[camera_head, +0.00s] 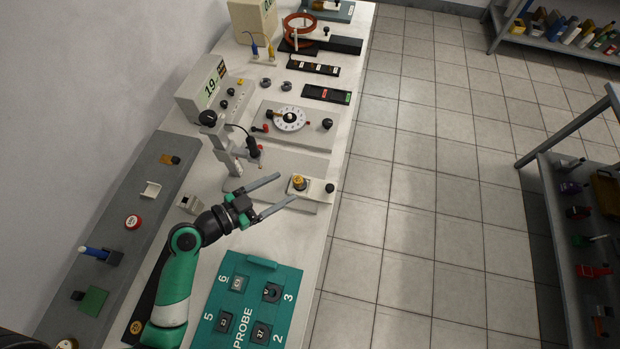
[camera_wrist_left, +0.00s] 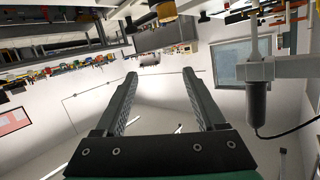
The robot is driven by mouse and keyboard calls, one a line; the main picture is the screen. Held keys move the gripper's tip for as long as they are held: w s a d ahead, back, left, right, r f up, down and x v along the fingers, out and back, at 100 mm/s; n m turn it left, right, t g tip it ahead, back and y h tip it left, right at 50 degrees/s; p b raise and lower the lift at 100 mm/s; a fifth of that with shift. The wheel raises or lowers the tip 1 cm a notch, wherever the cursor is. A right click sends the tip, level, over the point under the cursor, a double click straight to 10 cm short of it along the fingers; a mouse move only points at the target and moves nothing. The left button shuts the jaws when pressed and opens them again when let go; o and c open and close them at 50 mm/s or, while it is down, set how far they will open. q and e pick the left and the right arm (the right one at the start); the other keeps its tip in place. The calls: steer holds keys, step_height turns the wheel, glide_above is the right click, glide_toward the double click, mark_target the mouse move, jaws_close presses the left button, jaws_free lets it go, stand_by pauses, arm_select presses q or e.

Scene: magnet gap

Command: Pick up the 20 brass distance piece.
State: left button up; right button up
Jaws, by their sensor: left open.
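A small brass piece (camera_head: 299,182) stands on a pale square plate (camera_head: 301,190) at the right edge of the bench, in the head view. No number on it can be read. It appears to show also at the top of the wrist view, as a brass-coloured cylinder (camera_wrist_left: 165,11). My left gripper (camera_head: 288,187) is open and empty, its two fingers spread and pointing toward the brass piece. The fingertips are just short of it, apart from it as far as I can tell. The fingers (camera_wrist_left: 160,80) show empty between them in the wrist view. My right gripper is not in view.
A black knob (camera_head: 329,188) sits right beside the plate. A stand with a hanging probe (camera_head: 252,147) rises behind the gripper. A green probe board (camera_head: 262,263) lies in front. A dial fixture (camera_head: 290,119) is farther back. Open floor lies right of the bench.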

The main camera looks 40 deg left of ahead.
mark_target(292, 190)
arm_select(q)
steer(key=s+f+n, duration=0.1)
steer(key=s+a+f+n+g+y, duration=0.1)
steer(key=s, duration=0.1)
steer(key=s+f+p, duration=0.1)
steer(key=f, duration=0.1)
steer(key=shift+s+a+n+y, duration=0.3)
steer(key=shift+a+n, duration=0.05)
steer(key=shift+n, duration=0.05)
steer(key=x, duration=0.5)
steer(key=shift+w, duration=0.35)
steer(key=x, duration=0.2)
steer(key=b+x, duration=0.1)
steer(key=x, duration=0.2)
steer(key=shift+a, duration=0.2)
jaws_close()
